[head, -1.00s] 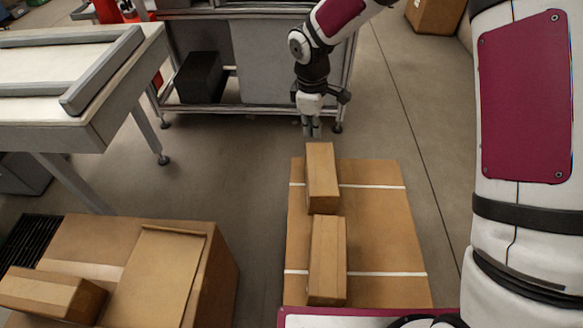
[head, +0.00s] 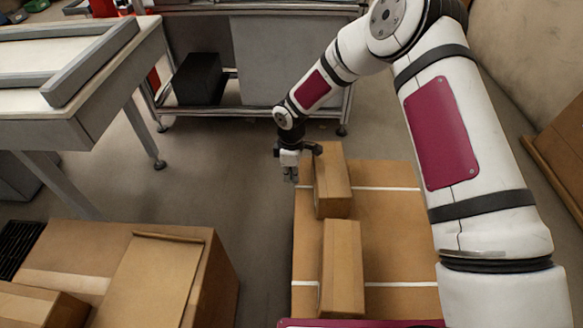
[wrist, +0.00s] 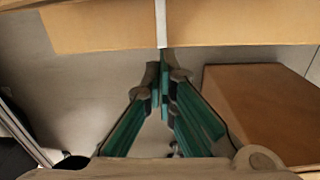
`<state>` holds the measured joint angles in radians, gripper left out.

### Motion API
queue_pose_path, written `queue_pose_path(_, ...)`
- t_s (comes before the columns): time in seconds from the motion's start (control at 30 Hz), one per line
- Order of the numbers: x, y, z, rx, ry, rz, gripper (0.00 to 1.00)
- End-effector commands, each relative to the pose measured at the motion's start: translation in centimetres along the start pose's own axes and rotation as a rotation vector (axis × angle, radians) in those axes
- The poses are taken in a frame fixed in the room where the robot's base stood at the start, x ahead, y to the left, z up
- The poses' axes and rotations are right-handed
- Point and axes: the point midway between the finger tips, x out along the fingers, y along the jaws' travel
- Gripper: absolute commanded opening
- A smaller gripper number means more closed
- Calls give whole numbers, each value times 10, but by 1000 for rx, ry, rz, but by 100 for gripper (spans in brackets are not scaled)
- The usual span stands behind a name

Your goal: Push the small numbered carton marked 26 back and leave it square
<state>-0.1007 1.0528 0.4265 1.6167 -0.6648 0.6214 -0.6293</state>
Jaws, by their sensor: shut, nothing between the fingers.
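Two small brown cartons lie in a row along the left part of a large flat carton (head: 392,232) with white straps. The far small carton (head: 333,182) and the near small carton (head: 343,268) are close end to end. No number is readable, so I cannot tell which is 26. My gripper (head: 291,175) is just left of the far carton, near its far half, pointing down. Its fingers are shut and empty; they show in the wrist view (wrist: 162,72) beside a strapped carton face. Contact with the far carton cannot be told.
A large carton (head: 218,285) with a smaller box (head: 35,308) on it stands at the near left. A grey-edged table (head: 75,125) is at upper left. A metal bench (head: 270,65) stands behind. Floor is clear between the left carton and the strapped carton.

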Motion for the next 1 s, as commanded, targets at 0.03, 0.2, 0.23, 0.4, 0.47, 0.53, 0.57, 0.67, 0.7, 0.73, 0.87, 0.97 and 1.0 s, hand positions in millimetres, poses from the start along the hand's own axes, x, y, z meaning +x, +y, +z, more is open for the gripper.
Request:
queue_pose_path(0.03,13,0,0,1,-1,-2,0)
queue_pose_path(0.2,12,1,25,3,-1,1,0)
queue_pose_path(0.23,12,0,27,2,0,0,0)
queue_pose_path(0.4,11,0,38,2,0,0,0)
queue_pose_path(0.47,10,0,40,2,0,0,0)
queue_pose_path(0.53,10,0,40,1,0,0,0)
queue_pose_path(0.57,10,0,40,1,0,0,0)
queue_pose_path(0.67,10,0,40,1,0,0,0)
queue_pose_path(0.7,10,0,40,1,0,0,0)
queue_pose_path(0.73,10,0,40,1,0,0,0)
queue_pose_path(0.87,10,0,46,3,-1,0,0)
queue_pose_path(0.97,8,0,66,6,-3,-1,0)
queue_pose_path(1.0,8,0,77,7,-3,-2,0)
